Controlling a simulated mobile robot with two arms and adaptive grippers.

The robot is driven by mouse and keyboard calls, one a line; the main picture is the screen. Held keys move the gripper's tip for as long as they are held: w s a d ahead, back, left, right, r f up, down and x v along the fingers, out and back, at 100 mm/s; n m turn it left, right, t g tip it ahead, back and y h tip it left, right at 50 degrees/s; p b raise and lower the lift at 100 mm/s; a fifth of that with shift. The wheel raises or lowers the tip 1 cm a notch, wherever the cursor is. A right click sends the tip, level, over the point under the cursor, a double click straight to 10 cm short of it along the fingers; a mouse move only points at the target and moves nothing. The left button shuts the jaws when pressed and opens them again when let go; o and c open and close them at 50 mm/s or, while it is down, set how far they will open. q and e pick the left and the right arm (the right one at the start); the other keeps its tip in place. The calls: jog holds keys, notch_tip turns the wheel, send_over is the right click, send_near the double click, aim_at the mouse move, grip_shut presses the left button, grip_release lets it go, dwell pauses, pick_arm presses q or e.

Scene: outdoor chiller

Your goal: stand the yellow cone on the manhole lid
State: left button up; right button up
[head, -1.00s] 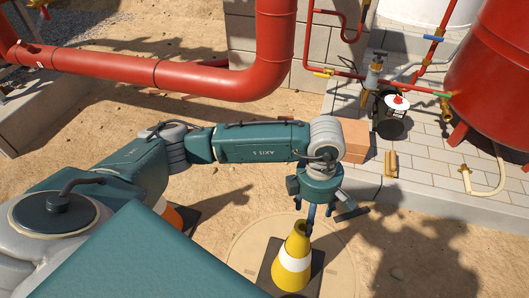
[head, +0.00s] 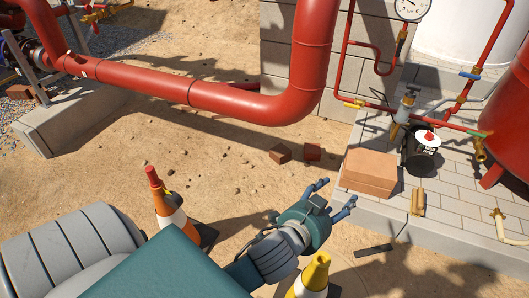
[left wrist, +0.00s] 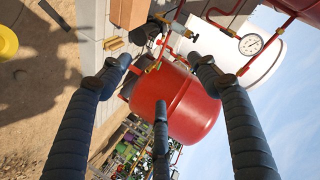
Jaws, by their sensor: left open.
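The yellow cone (head: 313,274) with a white band stands upright at the bottom of the head view, its lower part cut off by the frame. The manhole lid (head: 358,280), a pale round disc in the sand, shows beside and under the cone; its edge is faint. My left gripper (head: 334,195) is open and empty, beyond the cone and apart from it, fingers pointing away. In the left wrist view its fingers (left wrist: 159,70) are spread with nothing between them. A yellow piece at the left edge there (left wrist: 7,43) looks like the cone. My right gripper is not in view.
An orange cone (head: 174,218) stands left of my arm. A cardboard-brown block (head: 370,172) sits on the paved slab (head: 450,215) to the right. A dark flat bar (head: 373,251) lies near the lid. Red pipes (head: 230,100) cross behind; sand between is mostly clear.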

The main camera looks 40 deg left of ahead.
pick_arm(q)
jog(key=s+a+f+n+g, duration=0.1)
jog(key=s+f+n+g, duration=0.1)
jog(key=s+f+g, duration=0.3)
jog(key=s+a+f+n+g, duration=0.2)
jog(key=s+f+g, duration=0.3)
jog(key=s+f, duration=0.6)
jog(key=s, duration=0.7)
jog(key=shift+f+n, duration=0.3)
jog(key=shift+f, duration=0.1)
